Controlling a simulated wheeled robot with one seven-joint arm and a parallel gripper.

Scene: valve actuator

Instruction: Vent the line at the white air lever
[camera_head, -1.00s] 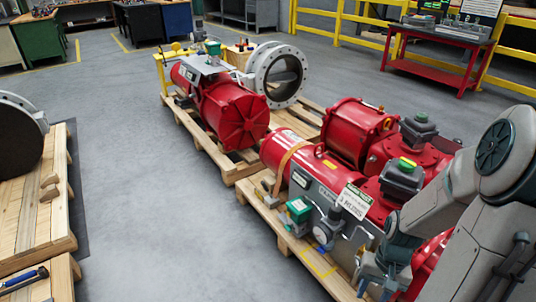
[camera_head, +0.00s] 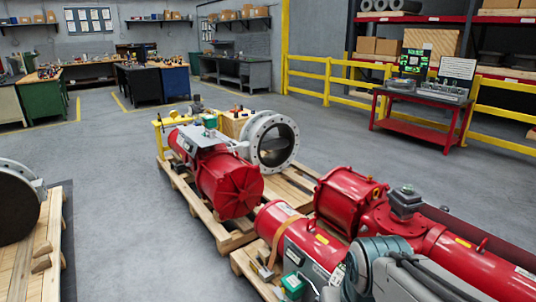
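The near red valve actuator (camera_head: 300,240) lies on a wooden pallet at the lower right. A green-topped box (camera_head: 293,287) sits on its near side at the bottom edge. I cannot make out the white air lever; that part of the actuator is cut off by the frame or hidden behind my arm. My grey arm (camera_head: 385,268) covers the lower right, in front of the actuator. My gripper is out of view below the frame. A second red actuator (camera_head: 225,180) with a large grey flanged valve (camera_head: 272,143) lies on a pallet behind.
A red bench (camera_head: 420,125) with equipment stands at the back right, before a yellow railing (camera_head: 310,80). A pallet (camera_head: 45,245) with a round dark part is at the left edge. The grey floor between the left and middle pallets is clear.

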